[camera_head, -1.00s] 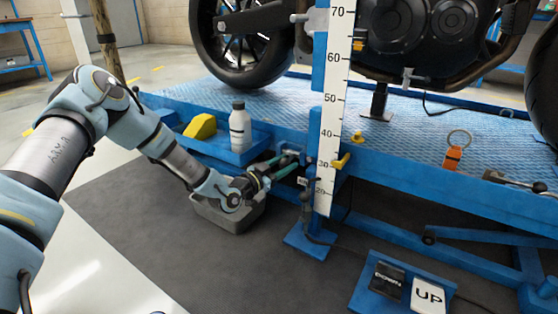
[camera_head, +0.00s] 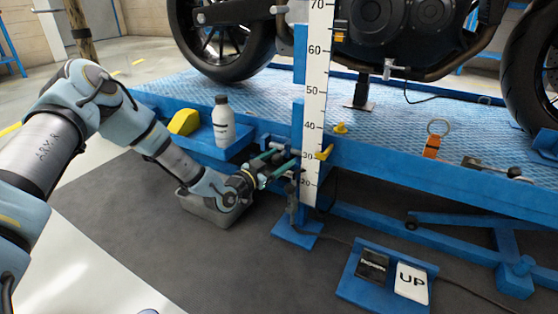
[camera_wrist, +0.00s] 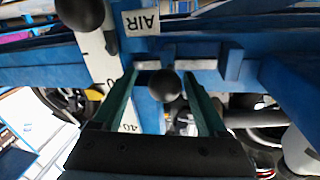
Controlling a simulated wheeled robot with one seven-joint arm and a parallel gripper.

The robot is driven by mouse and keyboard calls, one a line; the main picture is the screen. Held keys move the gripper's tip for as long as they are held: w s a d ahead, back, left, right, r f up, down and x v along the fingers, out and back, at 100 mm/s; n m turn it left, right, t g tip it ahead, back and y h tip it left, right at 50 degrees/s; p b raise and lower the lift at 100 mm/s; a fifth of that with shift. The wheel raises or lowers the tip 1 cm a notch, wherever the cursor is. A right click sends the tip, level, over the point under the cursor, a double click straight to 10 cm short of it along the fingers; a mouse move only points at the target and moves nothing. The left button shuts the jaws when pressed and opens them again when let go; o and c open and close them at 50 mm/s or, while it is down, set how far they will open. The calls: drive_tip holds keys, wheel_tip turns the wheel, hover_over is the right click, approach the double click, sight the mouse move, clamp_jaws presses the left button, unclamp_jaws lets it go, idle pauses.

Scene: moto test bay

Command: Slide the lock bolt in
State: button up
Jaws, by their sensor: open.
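A gap shows on both sides, and I cannot tell whether either finger touches. In the head view my gripper (camera_head: 284,163) is at the lift's front edge, left of the ruler post, and mostly hides the bolt.
The ruler post (camera_head: 315,100) stands close right of my gripper. A white bottle (camera_head: 223,124) and a yellow wedge (camera_head: 184,122) sit on the blue side tray (camera_head: 203,147). A grey bin (camera_head: 212,212) is below my arm. A second black ball (camera_wrist: 80,12) is near the AIR label (camera_wrist: 141,22).

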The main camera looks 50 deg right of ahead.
drive_tip(key=a+p, duration=0.4)
drive_tip(key=a, duration=0.6)
drive_tip(key=shift+s+a, duration=0.35)
drive_tip(key=shift+a, duration=0.05)
drive_tip(key=w+a+r+n+t+y+p, duration=0.1)
drive_tip(key=w+a+r+n+y, duration=0.2)
drive_tip(key=w+a, duration=0.4)
drive_tip(key=w+a+r+n+t+y+p, duration=0.1)
drive_tip(key=w+a+r+t+y+p, duration=0.2)
drive_tip(key=a, duration=0.5)
drive_tip(key=w+a+r+n+y, duration=0.25)
drive_tip(key=w+a+y, duration=0.25)
drive_tip(key=w+a, duration=0.25)
drive_tip(key=s+a+r+n+g+y+p, duration=0.1)
drive_tip(key=s+a+r+n+y, duration=0.2)
drive_tip(key=a, duration=0.5)
drive_tip(key=s+a+r+n+y+p, duration=0.1)
drive_tip(key=s+a+r+n, duration=0.2)
drive_tip(key=a+r, duration=0.4)
drive_tip(key=s+a+r+n+g+y+p, duration=0.1)
drive_tip(key=s+a+r+n+y, duration=0.15)
drive_tip(key=a, duration=0.65)
drive_tip(key=s+a+r+n+g+p, duration=0.1)
drive_tip(key=s+a+r+n+p, duration=0.1)
drive_tip(key=s+a+r+n, duration=0.25)
wheel_tip(320, 180, up, 37)
drive_tip(key=d+m+p, duration=0.1)
drive_tip(key=p, duration=3.6)
drive_tip(key=shift+s+d, duration=0.25)
drive_tip(key=shift+s, duration=0.15)
